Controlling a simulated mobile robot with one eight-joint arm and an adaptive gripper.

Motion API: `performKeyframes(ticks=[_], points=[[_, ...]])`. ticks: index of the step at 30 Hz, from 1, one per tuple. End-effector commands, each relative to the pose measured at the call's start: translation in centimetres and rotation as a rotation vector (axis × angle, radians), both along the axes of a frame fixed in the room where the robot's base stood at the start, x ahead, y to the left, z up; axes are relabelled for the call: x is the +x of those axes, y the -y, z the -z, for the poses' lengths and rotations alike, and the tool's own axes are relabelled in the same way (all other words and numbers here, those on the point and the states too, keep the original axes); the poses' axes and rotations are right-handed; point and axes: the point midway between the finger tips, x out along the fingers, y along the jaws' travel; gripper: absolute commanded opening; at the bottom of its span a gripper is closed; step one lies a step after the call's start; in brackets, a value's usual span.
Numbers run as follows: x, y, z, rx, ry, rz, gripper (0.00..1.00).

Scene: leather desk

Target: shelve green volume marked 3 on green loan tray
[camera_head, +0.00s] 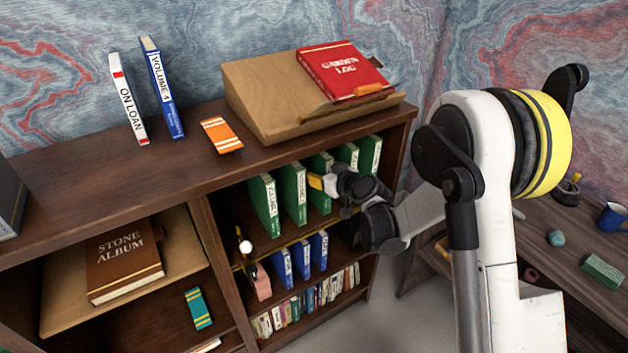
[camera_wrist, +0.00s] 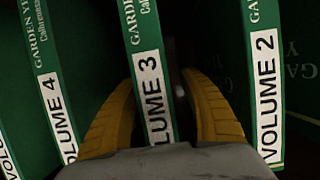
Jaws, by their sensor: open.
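The green volume marked 3 (camera_wrist: 140,30) stands upright in the wrist view, its white label facing me. My gripper (camera_wrist: 158,80) is open, with one yellow finger on each side of this spine; I cannot tell whether either finger touches it. In the head view my gripper (camera_head: 318,183) is at the row of green volumes on the upper shelf, in front of the middle one (camera_head: 320,163). Green volume 4 (camera_wrist: 52,95) is to the left and green volume 2 (camera_wrist: 264,75) to the right, each with a gap. I cannot make out a green loan tray in either view.
Blue books (camera_head: 301,258) stand on the shelf below. The bookcase top (camera_head: 85,165) holds an ON LOAN book (camera_head: 127,97), a blue volume (camera_head: 160,88), an orange card (camera_head: 221,135) and a sloped stand (camera_head: 262,95) with a red book (camera_head: 343,70). A side desk (camera_head: 545,300) is at right.

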Motion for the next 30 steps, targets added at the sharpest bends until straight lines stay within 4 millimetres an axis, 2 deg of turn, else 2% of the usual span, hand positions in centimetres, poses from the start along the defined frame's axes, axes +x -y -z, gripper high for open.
performKeyframes(ticks=[9,11,12,14,15,30], points=[[0.64,-0.45,0.17,0.0,0.0,0.0,0.5],[0.63,-0.45,0.16,0.0,0.0,0.0,0.34],[0.63,-0.45,0.16,0.0,0.0,0.0,0.21],[0.63,-0.44,0.16,0.0,0.0,0.0,0.03],[0.63,-0.43,0.16,0.0,0.0,0.0,0.0],[0.63,-0.44,-0.12,0.0,0.0,0.0,0.0]])
